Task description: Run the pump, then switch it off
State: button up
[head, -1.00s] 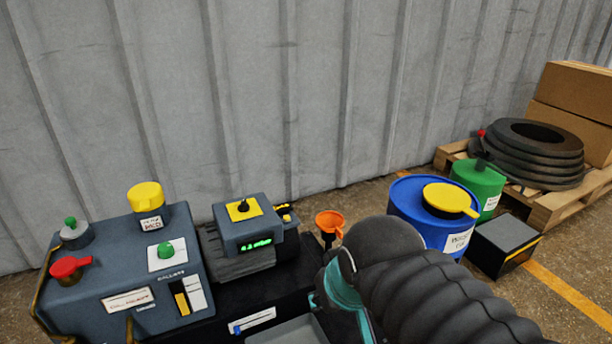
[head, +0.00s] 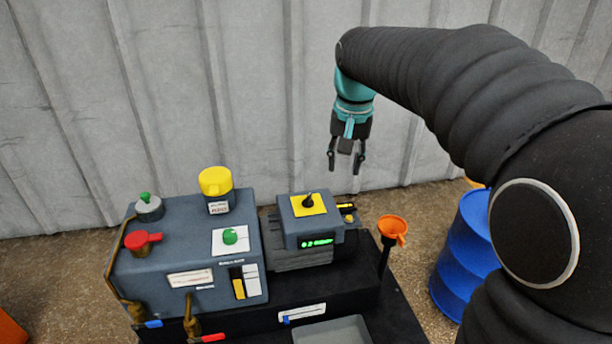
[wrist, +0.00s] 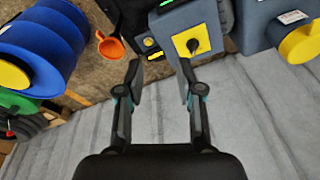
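The pump unit is a grey box (head: 312,231) with a lit green display (head: 317,241) on its front; I cannot read the digits surely. On its top, a black rotary switch (head: 308,201) stands on a yellow plate (head: 322,208). The switch also shows in the wrist view (wrist: 193,46), just beyond the right fingertip. My gripper (head: 345,165) points down, open and empty, above and to the right of the pump, apart from it. Both open fingers also show in the wrist view (wrist: 160,68). Nothing hides the switch.
A larger grey cabinet (head: 150,268) at left bears a red handle (head: 141,240), a green button (head: 230,236) and a yellow-capped part (head: 215,183). An orange funnel (head: 393,227) stands right of the pump. A blue drum (head: 468,245) is farther right. A corrugated wall (head: 270,100) stands behind.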

jog(key=m+g+p, duration=0.1)
jog(key=g+p, duration=0.1)
send_over(308, 197)
notch_tip(308, 197, down, 4)
notch_tip(308, 197, down, 14)
jog(key=b, duration=0.3)
jog(key=shift+f+b, duration=0.1)
jog(key=shift+b, duration=0.2)
